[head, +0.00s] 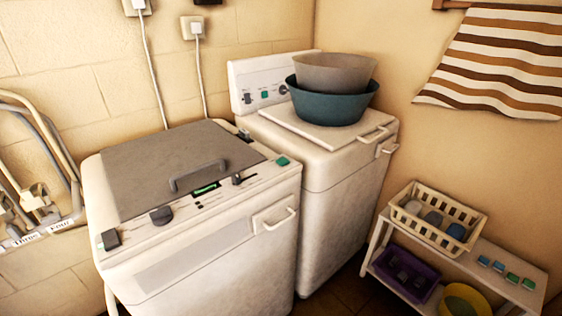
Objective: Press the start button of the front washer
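The front washer (192,255) is the nearer white machine at centre-left, with a closed grey lid (165,160) that has a handle. Its control strip runs along the front of the top. A green square button (283,161) sits at the right end of this strip. A small display with green marks (206,189), a dark slider knob (238,180) and dark knobs (161,215) at the left are also on it. Nothing covers the green button. Neither of my grippers shows in the head view.
A second white washer (325,165) stands behind to the right, with stacked basins (330,105) on its lid. A low white shelf (508,268) with a cream basket (437,228) is at right. Hoses (45,140) and a tap hang on the left wall.

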